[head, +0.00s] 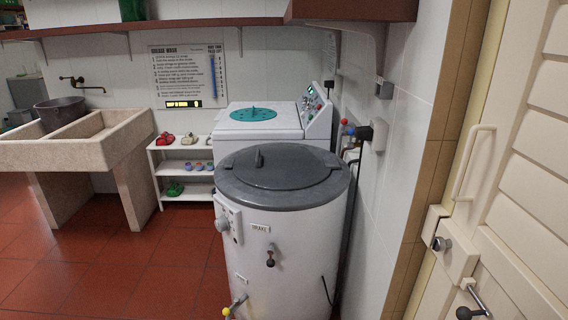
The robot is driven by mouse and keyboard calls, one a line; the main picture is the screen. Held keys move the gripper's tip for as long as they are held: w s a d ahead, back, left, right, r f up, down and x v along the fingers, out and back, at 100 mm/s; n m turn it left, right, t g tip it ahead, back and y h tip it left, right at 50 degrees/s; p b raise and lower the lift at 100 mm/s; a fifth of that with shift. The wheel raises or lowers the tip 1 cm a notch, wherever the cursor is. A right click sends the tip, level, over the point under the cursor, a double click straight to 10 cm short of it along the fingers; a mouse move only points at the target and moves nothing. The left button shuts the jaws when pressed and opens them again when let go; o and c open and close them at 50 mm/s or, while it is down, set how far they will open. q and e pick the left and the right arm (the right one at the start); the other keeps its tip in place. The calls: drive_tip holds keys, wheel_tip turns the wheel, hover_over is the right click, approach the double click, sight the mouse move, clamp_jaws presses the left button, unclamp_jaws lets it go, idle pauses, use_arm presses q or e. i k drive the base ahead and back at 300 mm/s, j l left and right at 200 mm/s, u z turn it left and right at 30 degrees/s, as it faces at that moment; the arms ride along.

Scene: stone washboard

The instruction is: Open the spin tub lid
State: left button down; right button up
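The spin tub (290,260) is a white upright cylinder in the middle of the head view. Its round dark grey lid (305,178) lies flat on top and looks shut. A small dark grip (259,158) stands up on the lid, left of its middle. A control panel with a knob (222,225) is on the tub's left side. A lever (270,257) sits on the front below a label reading BRAKE (260,228). Neither of my grippers is in view.
A white washing machine (262,122) with a teal round top stands behind the tub. A wall is close on the right, with a cream door (520,160) nearer. A low white shelf (184,170) and stone sink (85,148) stand left. Red floor (130,275) is free at front left.

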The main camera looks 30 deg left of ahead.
sight(272, 167)
drive_tip(key=j+z, duration=0.1)
drive_tip(key=j, duration=0.4)
drive_tip(key=j+z, duration=0.1)
drive_tip(key=j, duration=0.4)
drive_tip(key=k+j, duration=0.1)
drive_tip(key=j, duration=0.4)
drive_tip(key=j+z, duration=0.15)
drive_tip(key=j, duration=0.35)
drive_tip(key=k+j+z, duration=0.1)
drive_tip(key=j, duration=0.4)
drive_tip(key=k+j+z, duration=0.1)
drive_tip(key=j, duration=0.4)
drive_tip(key=k+j, duration=0.1)
drive_tip(key=j, duration=0.4)
drive_tip(key=z, duration=0.05)
